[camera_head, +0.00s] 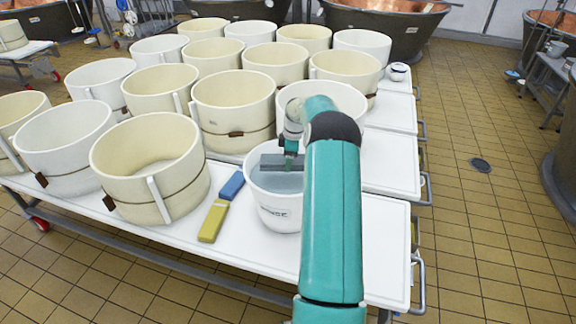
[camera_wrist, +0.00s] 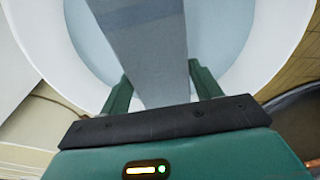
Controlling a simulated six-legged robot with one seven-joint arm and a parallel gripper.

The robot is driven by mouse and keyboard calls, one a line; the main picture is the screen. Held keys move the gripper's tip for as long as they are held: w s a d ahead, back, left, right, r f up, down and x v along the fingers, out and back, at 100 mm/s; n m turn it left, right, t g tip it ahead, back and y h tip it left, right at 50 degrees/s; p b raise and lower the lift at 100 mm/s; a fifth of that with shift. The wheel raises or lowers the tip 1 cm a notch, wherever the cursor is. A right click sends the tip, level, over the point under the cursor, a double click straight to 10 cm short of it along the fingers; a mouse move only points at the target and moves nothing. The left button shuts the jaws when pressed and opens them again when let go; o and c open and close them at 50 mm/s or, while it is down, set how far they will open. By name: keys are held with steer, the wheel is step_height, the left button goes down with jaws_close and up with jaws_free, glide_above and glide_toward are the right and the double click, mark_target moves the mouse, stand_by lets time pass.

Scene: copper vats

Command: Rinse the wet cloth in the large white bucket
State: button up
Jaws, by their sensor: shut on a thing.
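The white bucket (camera_head: 277,216) stands on the white table with lettering ending in "NSE" on its front. Pale bluish water shows inside it. In the wrist view the bucket's white rim (camera_wrist: 38,38) rings the water (camera_wrist: 215,32). My gripper (camera_head: 291,153) is over the bucket's mouth, pointing down. It is shut on a flat grey cloth (camera_head: 273,163), which looks like a stiff slab. In the wrist view the grey cloth (camera_wrist: 140,45) runs between the two green fingers (camera_wrist: 160,88). I cannot tell whether its lower edge touches the water.
A blue block (camera_head: 231,185) and a yellow block (camera_head: 212,221) lie on the table left of the bucket. Several cream and white tubs (camera_head: 150,165) with straps crowd the left and back. The table's front right (camera_head: 385,250) is clear. Copper vats (camera_head: 385,22) stand behind.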

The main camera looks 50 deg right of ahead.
steer(key=shift+r, duration=3.6)
steer(key=shift+s, duration=0.1)
